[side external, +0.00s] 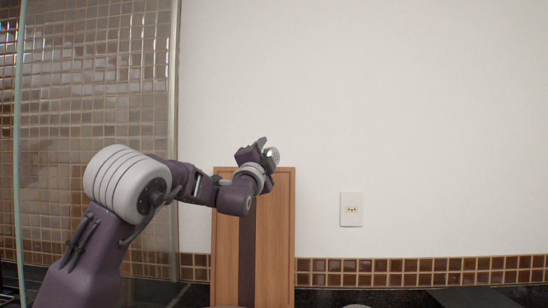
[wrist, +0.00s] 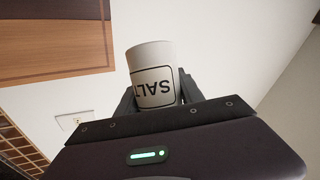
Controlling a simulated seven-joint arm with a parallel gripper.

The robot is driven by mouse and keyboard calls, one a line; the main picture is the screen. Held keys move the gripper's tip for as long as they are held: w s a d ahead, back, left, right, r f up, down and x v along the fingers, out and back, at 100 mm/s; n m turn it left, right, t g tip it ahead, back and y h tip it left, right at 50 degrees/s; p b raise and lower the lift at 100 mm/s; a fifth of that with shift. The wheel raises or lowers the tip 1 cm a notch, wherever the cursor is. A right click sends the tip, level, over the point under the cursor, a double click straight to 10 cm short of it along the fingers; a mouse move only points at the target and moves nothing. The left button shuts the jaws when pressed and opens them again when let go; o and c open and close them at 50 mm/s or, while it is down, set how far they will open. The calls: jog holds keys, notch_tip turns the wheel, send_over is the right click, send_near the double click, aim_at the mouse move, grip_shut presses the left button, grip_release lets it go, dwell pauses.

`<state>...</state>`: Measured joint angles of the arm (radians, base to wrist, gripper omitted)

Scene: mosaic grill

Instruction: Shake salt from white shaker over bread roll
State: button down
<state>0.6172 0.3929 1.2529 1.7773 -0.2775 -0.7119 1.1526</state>
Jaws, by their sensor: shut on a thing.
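A white shaker (wrist: 152,62) with a black-framed "SALT" label is between the fingers of my gripper (wrist: 158,92) in the wrist view. My gripper is shut on it, and the label's letters look upside down there. In the side external view my gripper (side external: 262,152) is raised high in front of the wall. The shaker's perforated metal top (side external: 272,157) shows at its right side, facing the camera and right. I cannot see a bread roll in either view.
A striped wooden board (side external: 283,240) stands against the wall behind my arm. A wall socket (side external: 351,209) is to its right. The dark counter (side external: 330,298) shows only along the bottom edge, with a pale round thing (side external: 356,306) cut off there. The air right of my gripper is clear.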

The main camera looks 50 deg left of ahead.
jog(key=a+f+n+g+h, duration=0.4)
jog(key=a+n, duration=0.4)
jog(key=d+r+h, duration=0.1)
jog(key=d+h, duration=0.1)
jog(key=d, duration=0.1)
jog(key=d+r+h, duration=0.2)
jog(key=d+h, duration=0.1)
jog(key=s+d+r+h, duration=0.1)
jog(key=d+r+h, duration=0.1)
jog(key=shift+s+d, duration=0.1)
jog(key=shift+d, duration=0.3)
notch_tip(320, 180, down, 18)
jog(key=h, duration=0.1)
jog(key=shift+d+f+n, duration=0.15)
jog(key=shift+n, duration=0.15)
jog(key=shift+h, duration=0.3)
